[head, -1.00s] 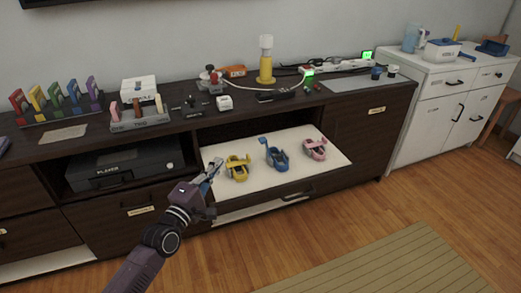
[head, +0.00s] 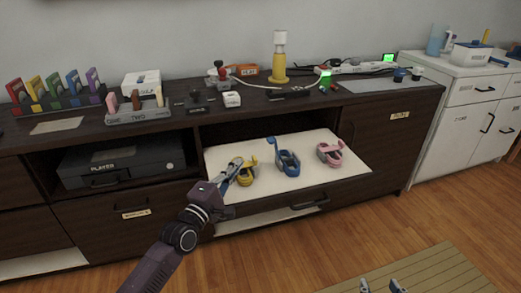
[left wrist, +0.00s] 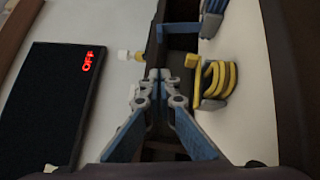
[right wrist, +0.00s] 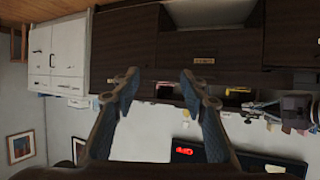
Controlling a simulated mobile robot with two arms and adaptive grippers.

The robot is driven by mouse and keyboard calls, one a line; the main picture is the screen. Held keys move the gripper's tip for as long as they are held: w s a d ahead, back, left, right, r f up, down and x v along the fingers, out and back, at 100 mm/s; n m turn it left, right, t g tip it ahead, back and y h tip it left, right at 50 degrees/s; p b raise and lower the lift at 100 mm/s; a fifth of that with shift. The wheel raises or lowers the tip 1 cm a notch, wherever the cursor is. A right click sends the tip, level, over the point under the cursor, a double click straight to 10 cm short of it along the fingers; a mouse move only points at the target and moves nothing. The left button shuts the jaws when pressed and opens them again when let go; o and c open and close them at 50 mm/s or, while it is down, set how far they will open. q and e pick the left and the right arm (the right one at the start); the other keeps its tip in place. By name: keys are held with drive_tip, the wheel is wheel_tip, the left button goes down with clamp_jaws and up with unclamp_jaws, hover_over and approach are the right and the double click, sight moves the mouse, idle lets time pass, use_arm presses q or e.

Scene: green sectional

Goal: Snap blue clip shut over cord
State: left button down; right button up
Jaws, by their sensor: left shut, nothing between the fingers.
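The blue clip (head: 288,163) sits in the middle of the white pull-out board (head: 303,182), with its blue arm (head: 271,146) standing up. Part of it shows in the left wrist view (left wrist: 212,16). A cord in it cannot be made out. The yellow clip (head: 245,175) is to its left and the pink clip (head: 329,154) to its right. My left gripper (head: 235,163) is shut and empty beside the yellow clip, which is also in the left wrist view (left wrist: 217,80). My right gripper (head: 384,287) is open and empty at the bottom edge, away from the board.
The dark cabinet top (head: 300,112) above the board holds a yellow lamp (head: 279,58), a power strip (head: 347,67) and small items. A black player (head: 120,164) sits in the left shelf.

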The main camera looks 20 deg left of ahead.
use_arm(q)
drive_tip(key=b+x, duration=0.1)
drive_tip(key=x, duration=0.6)
drive_tip(key=shift+f+b, duration=0.1)
drive_tip(key=shift+b, duration=0.3)
drive_tip(key=shift+w+d+r+b, duration=0.15)
drive_tip(key=shift+w+d+r, duration=0.05)
drive_tip(key=shift+w+d, duration=0.55)
drive_tip(key=shift+w+d+r+b, duration=0.2)
drive_tip(key=shift+w+d, duration=0.4)
drive_tip(key=shift+d, duration=0.4)
use_arm(e)
wheel_tip(320, 180, up, 13)
drive_tip(key=w+a+t+y, duration=0.2)
drive_tip(key=t, duration=0.4)
drive_tip(key=shift+w+a+t, duration=0.2)
drive_tip(key=shift+w+t, duration=0.05)
drive_tip(key=shift+t, duration=0.15)
